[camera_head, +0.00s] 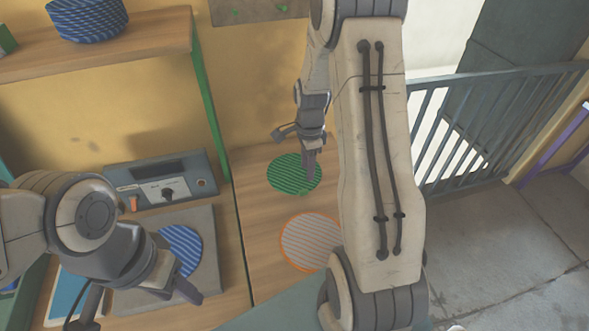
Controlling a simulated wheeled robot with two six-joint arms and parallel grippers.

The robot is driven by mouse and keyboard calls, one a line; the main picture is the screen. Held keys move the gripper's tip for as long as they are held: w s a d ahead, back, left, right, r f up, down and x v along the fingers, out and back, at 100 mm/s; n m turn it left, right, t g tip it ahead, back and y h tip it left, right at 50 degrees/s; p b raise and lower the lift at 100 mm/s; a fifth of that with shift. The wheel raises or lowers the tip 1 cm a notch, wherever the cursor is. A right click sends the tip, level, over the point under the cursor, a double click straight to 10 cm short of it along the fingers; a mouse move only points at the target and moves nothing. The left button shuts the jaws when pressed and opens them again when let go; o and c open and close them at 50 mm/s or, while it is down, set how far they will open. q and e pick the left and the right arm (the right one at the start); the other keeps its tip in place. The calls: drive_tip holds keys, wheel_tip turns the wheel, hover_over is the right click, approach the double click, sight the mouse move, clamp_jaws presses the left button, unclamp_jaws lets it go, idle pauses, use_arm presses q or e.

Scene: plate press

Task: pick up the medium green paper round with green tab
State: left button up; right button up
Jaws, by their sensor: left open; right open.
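The green paper round (288,178) with dark stripes lies flat on the wooden worktop. My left gripper (140,299) is open at the lower left, over the front of a grey plate and away from the green round.
A grey striped round with an orange rim (308,240) lies nearer on the worktop, partly behind my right arm. A blue striped round (181,246) lies on the grey plate (207,240), before a control box (190,176). A shelf (130,45) holds blue striped rounds (87,18). A railing (480,125) stands right.

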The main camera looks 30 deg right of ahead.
sight(304, 190)
wheel_tip(304, 190, down, 4)
drive_tip(key=shift+s+r+p, duration=0.1)
drive_tip(key=shift+r+p, duration=0.15)
drive_tip(key=shift+p, duration=0.05)
drive_tip(key=shift+a+f+p, duration=0.15)
drive_tip(key=shift+f+p, duration=0.15)
drive_tip(key=shift+f, duration=0.15)
drive_tip(key=f, duration=0.1)
drive_tip(key=f+p, duration=0.1)
drive_tip(key=f, duration=0.2)
drive_tip(key=shift+w+a+p, duration=0.2)
drive_tip(key=shift+a+p, duration=0.05)
drive_tip(key=shift+p, duration=0.1)
drive_tip(key=shift+f, duration=0.3)
clamp_jaws()
